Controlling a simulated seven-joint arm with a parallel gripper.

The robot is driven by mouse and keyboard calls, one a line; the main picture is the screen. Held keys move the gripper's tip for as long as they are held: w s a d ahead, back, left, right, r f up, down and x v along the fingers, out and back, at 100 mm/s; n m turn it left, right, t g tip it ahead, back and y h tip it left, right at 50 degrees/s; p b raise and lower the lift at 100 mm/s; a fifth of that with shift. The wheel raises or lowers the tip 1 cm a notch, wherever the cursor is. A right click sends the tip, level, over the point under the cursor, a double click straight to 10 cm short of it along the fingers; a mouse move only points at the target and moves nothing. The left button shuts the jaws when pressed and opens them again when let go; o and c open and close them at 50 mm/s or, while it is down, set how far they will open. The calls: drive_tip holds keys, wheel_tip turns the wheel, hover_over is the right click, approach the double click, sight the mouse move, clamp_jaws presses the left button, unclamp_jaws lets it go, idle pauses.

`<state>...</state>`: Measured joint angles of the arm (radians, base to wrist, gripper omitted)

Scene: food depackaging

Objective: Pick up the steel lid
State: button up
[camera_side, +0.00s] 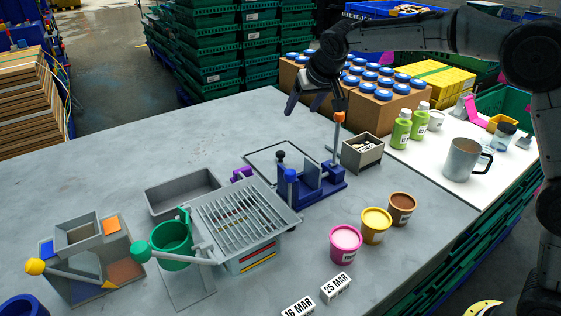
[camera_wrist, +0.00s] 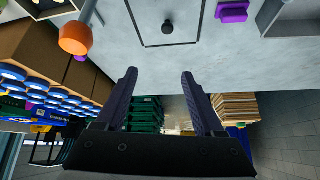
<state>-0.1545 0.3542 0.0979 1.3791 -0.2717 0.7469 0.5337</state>
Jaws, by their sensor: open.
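The steel lid (camera_side: 265,157) appears as a flat grey panel with a dark outline and a black knob, lying on the table behind the blue fixture. Its near part is partly hidden by the fixture in the side view. In the wrist view the lid (camera_wrist: 148,25) is at the top edge, partly cut off, with its knob (camera_wrist: 167,27) showing. My gripper (camera_side: 316,103) is open and empty, raised above the table's far edge, beyond the lid. In the wrist view, my gripper's two fingers (camera_wrist: 158,71) are spread apart, with nothing between them.
A blue fixture (camera_side: 325,185) with an orange-tipped upright lever (camera_side: 339,117) stands close to the lid. A slatted grey unit (camera_side: 240,220) is in front. Boxes with blue-lidded jars (camera_side: 375,105) stand behind on the right.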

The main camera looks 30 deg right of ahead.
drive_tip(key=g, duration=0.1)
approach(280, 152)
drive_tip(key=f, duration=0.3)
drive_tip(key=shift+w+d, duration=0.2)
drive_tip(key=shift+w+r+x, duration=0.1)
drive_tip(key=shift+w+x, duration=0.1)
drive_tip(key=shift+x, duration=1.2)
drive_tip(key=shift+w+r+x, duration=0.1)
drive_tip(key=shift+w+x, duration=0.1)
drive_tip(key=shift+x, duration=1.25)
drive_tip(key=shift+r, duration=0.1)
clamp_jaws()
